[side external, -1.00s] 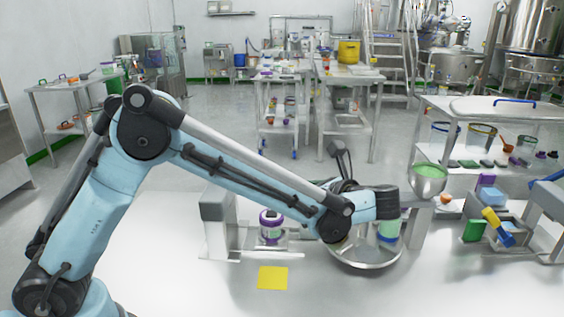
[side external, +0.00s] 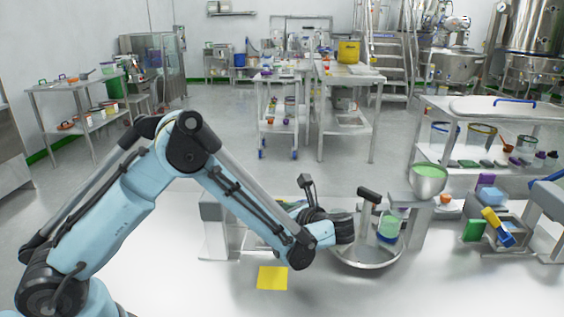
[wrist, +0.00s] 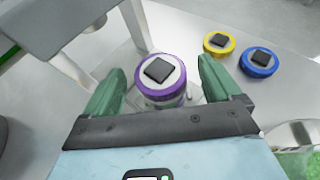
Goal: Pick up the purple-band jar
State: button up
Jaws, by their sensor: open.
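In the wrist view the purple-band jar (wrist: 162,78) stands upright, with a purple ring around a pale lid that has a dark square on top. My gripper (wrist: 161,68) is open, with one green finger on each side of the jar. Gaps show between the fingers and the lid, and the jar seems to lie just beyond or between the fingertips; the exact depth is unclear. In the side external view my arm covers the spot where a purple-lidded jar showed before, and the fingers cannot be made out clearly.
A yellow-ringed jar (wrist: 219,44) and a blue-ringed jar (wrist: 259,62) stand to the right in the wrist view. A grey steel stand (side external: 214,228) is close by. A round steel pan (side external: 368,262) and green-filled bowl (side external: 428,180) stand right. A yellow square (side external: 272,278) lies on the bench.

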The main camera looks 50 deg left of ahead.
jog(key=c, duration=1.5)
jog(key=shift+r, duration=0.1)
jog(key=shift+c, duration=0.2)
